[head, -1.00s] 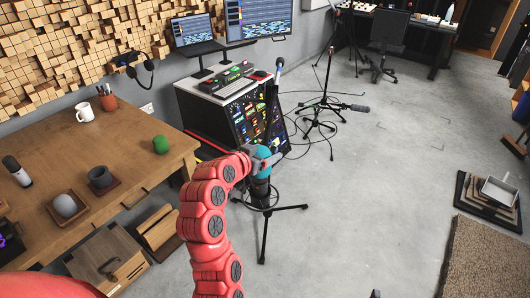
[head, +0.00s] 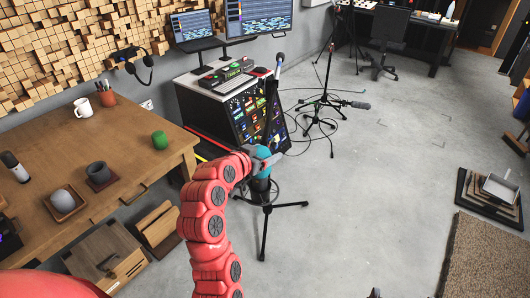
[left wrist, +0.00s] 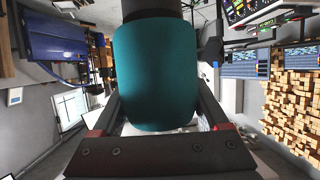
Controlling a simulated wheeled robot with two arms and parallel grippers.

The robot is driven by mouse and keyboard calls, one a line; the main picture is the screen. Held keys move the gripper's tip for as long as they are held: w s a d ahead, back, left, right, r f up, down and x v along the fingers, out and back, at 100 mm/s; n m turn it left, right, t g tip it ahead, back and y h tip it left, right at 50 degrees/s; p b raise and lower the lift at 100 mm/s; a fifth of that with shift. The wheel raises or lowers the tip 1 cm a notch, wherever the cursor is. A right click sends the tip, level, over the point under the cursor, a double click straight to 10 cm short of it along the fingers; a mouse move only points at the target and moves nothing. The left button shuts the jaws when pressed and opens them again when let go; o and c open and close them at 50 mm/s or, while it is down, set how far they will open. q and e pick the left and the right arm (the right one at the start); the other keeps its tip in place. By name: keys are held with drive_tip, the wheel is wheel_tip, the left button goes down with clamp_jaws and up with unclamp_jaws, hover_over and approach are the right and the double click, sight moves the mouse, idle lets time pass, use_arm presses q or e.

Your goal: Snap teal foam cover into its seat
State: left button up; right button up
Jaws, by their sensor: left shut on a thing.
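The teal foam cover (head: 263,172) is held by my left gripper (head: 265,158), which is shut on it. In the head view the gripper hides part of the cover, and it is above a black stand with spread legs. In the left wrist view the cover (left wrist: 156,75) fills the middle between the two fingers. A dark cylindrical part (left wrist: 152,8) meets its top edge there; I cannot tell how far the cover is seated on it. A small dark tip at the bottom edge of the head view may be my right gripper (head: 375,293); its jaws cannot be made out.
A wooden table (head: 60,140) on the left holds a green foam piece (head: 160,140), a dark cup-like piece (head: 98,173) and a white mug (head: 83,107). A rack (head: 255,115) and cabled stands (head: 320,125) stand behind.

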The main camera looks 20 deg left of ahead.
use_arm(q)
drive_tip(key=shift+f+b, duration=0.45)
drive_tip(key=shift+f, duration=0.2)
drive_tip(key=o, duration=1.2)
drive_tip(key=shift+s, duration=0.1)
drive_tip(key=b+v, duration=0.1)
drive_tip(key=v, duration=0.4)
drive_tip(key=shift+a+b, duration=0.1)
drive_tip(key=shift+b, duration=0.2)
drive_tip(key=p+v, duration=1.2)
drive_tip(key=p, duration=0.6)
drive_tip(key=shift+p, duration=0.35)
